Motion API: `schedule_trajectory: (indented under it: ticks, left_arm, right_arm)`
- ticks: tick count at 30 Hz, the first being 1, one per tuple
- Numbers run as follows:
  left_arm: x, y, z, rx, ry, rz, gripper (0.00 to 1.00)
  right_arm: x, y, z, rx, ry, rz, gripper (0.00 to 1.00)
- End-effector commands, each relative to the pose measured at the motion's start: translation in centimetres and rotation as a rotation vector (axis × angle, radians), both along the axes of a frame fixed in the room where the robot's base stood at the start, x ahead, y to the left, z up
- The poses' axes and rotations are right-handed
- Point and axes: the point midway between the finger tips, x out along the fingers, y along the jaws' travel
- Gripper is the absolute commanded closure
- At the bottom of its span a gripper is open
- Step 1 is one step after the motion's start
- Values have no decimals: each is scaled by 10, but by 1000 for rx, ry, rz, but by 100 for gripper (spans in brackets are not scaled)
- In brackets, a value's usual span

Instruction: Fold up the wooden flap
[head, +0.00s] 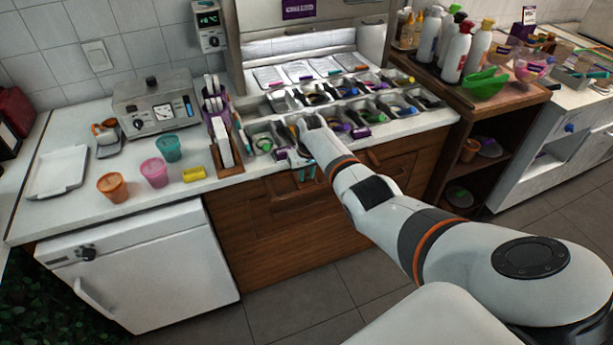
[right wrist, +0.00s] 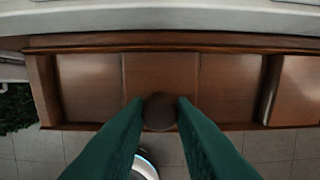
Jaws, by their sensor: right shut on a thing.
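The brown wooden panelling (head: 255,235) shows in the head view below the white counter front edge. In the right wrist view, a wooden front (right wrist: 90,85) with several panels lies under the counter edge, and a dark round knob (right wrist: 160,113) stands at its lower edge. My right gripper (right wrist: 160,101) has its two green fingers on either side of the knob, shut on it. In the head view my right gripper (head: 305,172) is low at the counter's front, largely hidden by my arm. I cannot tell the flap's exact tilt. My left gripper is not in view.
The white counter holds topping trays (head: 365,110), an orange cup (head: 112,187), a pink cup (head: 154,172) and a teal cup (head: 168,148). A white fridge (head: 150,275) stands at the left below. The tiled floor (head: 310,295) in front is clear.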

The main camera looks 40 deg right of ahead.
Motion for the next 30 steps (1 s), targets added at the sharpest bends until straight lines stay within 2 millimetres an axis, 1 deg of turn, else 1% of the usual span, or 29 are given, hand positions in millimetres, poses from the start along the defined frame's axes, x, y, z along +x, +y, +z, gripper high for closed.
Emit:
schedule_trajectory:
  ticks: [1, 4, 20, 21, 23, 24, 25, 30]
  left_arm:
    - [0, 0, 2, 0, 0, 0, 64]
    - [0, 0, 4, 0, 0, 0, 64]
    - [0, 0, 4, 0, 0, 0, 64]
    - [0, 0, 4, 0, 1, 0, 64]
    - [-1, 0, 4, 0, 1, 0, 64]
    - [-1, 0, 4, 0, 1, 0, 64]
    - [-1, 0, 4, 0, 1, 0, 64]
    - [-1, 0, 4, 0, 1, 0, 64]
  right_arm:
    - [6, -1, 9, -5, -19, 0, 100]
    - [7, -2, 11, -5, -22, 0, 100]
    - [6, -1, 10, -4, -20, 0, 100]
    - [6, -1, 9, -4, -20, 0, 75]
    - [6, -1, 9, -3, -19, 0, 65]
    - [5, -1, 9, -3, -18, 0, 58]
    - [5, -1, 9, -3, -17, 0, 56]
    - [5, -1, 9, -4, -15, 0, 56]
